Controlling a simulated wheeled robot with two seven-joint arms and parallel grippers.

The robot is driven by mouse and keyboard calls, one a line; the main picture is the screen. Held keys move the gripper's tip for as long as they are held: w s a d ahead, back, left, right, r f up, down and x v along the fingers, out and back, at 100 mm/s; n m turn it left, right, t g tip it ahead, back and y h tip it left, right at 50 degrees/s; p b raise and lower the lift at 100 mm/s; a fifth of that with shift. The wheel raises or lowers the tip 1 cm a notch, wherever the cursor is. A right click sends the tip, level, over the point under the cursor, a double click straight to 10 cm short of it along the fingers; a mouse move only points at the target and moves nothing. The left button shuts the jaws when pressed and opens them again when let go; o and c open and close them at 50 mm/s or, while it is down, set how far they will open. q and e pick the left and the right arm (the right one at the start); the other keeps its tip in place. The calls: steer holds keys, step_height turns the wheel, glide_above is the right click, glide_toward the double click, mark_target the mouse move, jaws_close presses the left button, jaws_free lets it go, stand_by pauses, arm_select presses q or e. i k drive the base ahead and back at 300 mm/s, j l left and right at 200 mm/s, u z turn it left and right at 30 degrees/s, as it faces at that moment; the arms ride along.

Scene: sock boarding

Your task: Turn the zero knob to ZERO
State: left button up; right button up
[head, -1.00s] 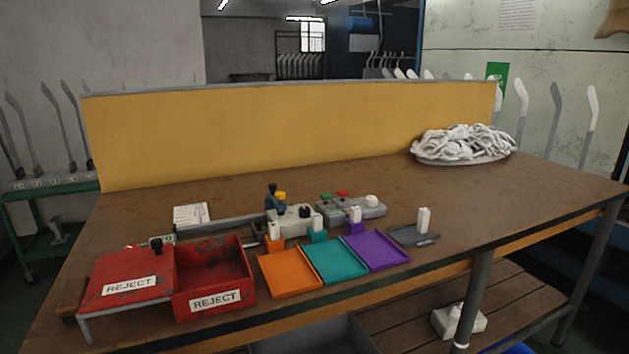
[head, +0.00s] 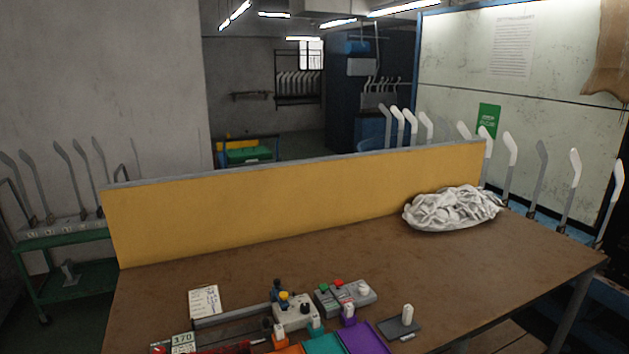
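A pale box (head: 294,313) stands on the brown table. It carries a black knob (head: 305,308), a yellow part (head: 284,295) and a dark upright part. A grey control box (head: 345,298) beside it to the right has a green button, a red button and a white knob (head: 363,289). I cannot read any ZERO mark or tell which knob is the zero knob, or its setting. A small plate reading about 170 (head: 182,338) shows at the bottom left. Neither gripper is in view.
A white card (head: 205,301) lies left of the boxes. Teal (head: 323,344) and purple (head: 366,338) trays are cut off at the bottom edge. A grey plate (head: 399,328) bears a white block. A white cloth pile (head: 452,209) lies at the back right. A yellow partition (head: 290,205) closes the back.

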mark_target(363, 289)
steer(key=i+l+u, duration=0.15)
steer(key=l+u, duration=0.15)
steer(key=u, duration=0.15)
steer(key=i+l+u, duration=0.15)
steer(key=l+u, duration=0.15)
steer(key=u, duration=0.15)
steer(key=l+u, duration=0.45)
steer(key=i+j, duration=0.05)
steer(key=j, duration=0.05)
